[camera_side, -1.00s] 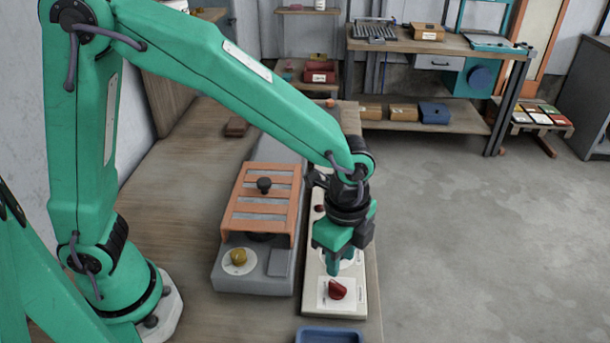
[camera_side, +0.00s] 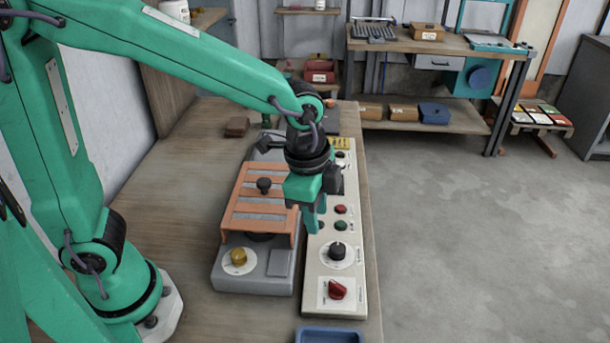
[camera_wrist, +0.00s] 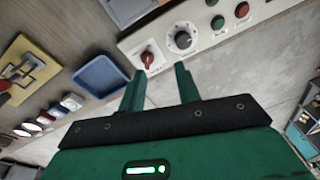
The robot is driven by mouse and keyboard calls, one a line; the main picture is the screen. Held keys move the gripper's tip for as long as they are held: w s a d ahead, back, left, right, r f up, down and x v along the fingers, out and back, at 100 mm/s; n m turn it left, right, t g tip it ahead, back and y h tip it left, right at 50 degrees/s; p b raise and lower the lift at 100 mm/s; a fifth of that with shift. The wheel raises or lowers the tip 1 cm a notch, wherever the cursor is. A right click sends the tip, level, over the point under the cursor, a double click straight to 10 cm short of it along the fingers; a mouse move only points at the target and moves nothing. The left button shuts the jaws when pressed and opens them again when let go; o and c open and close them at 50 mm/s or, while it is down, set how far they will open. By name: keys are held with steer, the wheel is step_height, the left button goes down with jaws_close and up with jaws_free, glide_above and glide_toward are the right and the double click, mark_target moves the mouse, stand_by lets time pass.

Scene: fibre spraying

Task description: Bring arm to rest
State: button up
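My gripper (camera_side: 315,220) hangs above the left edge of the control panel (camera_side: 352,272), beside the orange slatted cover. In the wrist view its two green fingers (camera_wrist: 160,85) stand apart with nothing between them. The panel carries a red knob (camera_side: 338,290) near its front end, a black dial (camera_side: 337,251) behind it, and red and green buttons (camera_side: 341,217). The red knob also shows in the wrist view (camera_wrist: 147,58), close to the left fingertip in the picture, with no contact visible. My fingers overlap part of the panel in the side view.
A grey machine (camera_side: 225,277) with an orange slatted cover (camera_side: 236,216) and a yellow knob (camera_side: 238,257) stands left of the panel. A blue tray (camera_side: 330,337) lies at the front. A brown block (camera_side: 237,126) lies farther back. The bench at left is mostly clear.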

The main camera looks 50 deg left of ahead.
steer(key=s+a+r+n+t, duration=0.2)
steer(key=s+a+r+n, duration=0.2)
steer(key=s+a+n, duration=0.1)
steer(key=s+a+r+n+t, duration=0.2)
steer(key=s+a+r+n, duration=0.2)
steer(key=a+n, duration=0.3)
steer(key=shift+s+a+y, duration=0.3)
steer(key=shift+s+a, duration=0.05)
steer(key=shift+a, duration=1.3)
